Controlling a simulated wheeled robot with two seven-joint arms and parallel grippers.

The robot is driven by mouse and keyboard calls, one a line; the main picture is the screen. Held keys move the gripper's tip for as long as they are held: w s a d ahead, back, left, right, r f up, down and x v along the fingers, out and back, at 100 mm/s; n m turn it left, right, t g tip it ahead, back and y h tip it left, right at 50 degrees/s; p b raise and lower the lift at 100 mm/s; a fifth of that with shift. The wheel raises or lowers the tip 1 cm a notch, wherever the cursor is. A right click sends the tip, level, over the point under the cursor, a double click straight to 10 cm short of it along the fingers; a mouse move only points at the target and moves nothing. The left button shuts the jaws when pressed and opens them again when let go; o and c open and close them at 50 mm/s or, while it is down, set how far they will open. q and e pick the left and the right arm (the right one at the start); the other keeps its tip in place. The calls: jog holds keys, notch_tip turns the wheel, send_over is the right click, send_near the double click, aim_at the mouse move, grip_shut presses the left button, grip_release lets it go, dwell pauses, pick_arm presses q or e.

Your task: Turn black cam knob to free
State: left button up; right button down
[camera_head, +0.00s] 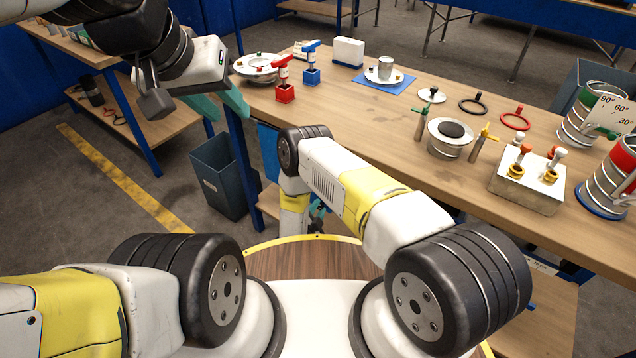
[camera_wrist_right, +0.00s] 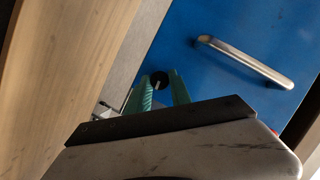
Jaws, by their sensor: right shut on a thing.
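A black round knob (camera_wrist_right: 160,78) shows in the right wrist view, set against a blue panel (camera_wrist_right: 220,45). My right gripper (camera_wrist_right: 163,88) has its green fingers on either side of the knob and is shut on it. Which way the knob is turned cannot be told. In the head view my right gripper (camera_head: 317,214) is low beside the front of the bench, partly hidden by my arm, and the knob cannot be made out there. My left gripper (camera_head: 222,103) is at upper left, by the bench's left end, with its teal fingers apart and empty.
The wooden bench (camera_head: 400,105) bears red and blue clamps, rings, duct pieces (camera_head: 450,138) and a block with knobs (camera_head: 527,180). A dark bin (camera_head: 222,178) stands on the floor below. A metal handle (camera_wrist_right: 245,62) is on the blue panel, right of the knob.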

jog(key=n+g+h, duration=0.1)
jog(key=n, duration=0.2)
jog(key=shift+a+r, duration=0.1)
jog(key=shift+a, duration=0.05)
jog(key=shift+w+a+n+g+h, duration=0.15)
jog(key=shift+n+g+h, duration=0.85)
jog(key=shift+n, duration=0.85)
jog(key=shift+w+a+n+g+h, duration=0.15)
jog(key=shift+n+g+h, duration=0.85)
jog(key=shift+n, duration=0.85)
jog(key=shift+h, duration=0.3)
jog(key=c, duration=1.2)
grip_release()
jog(key=shift+o, duration=0.2)
jog(key=shift+s, duration=0.1)
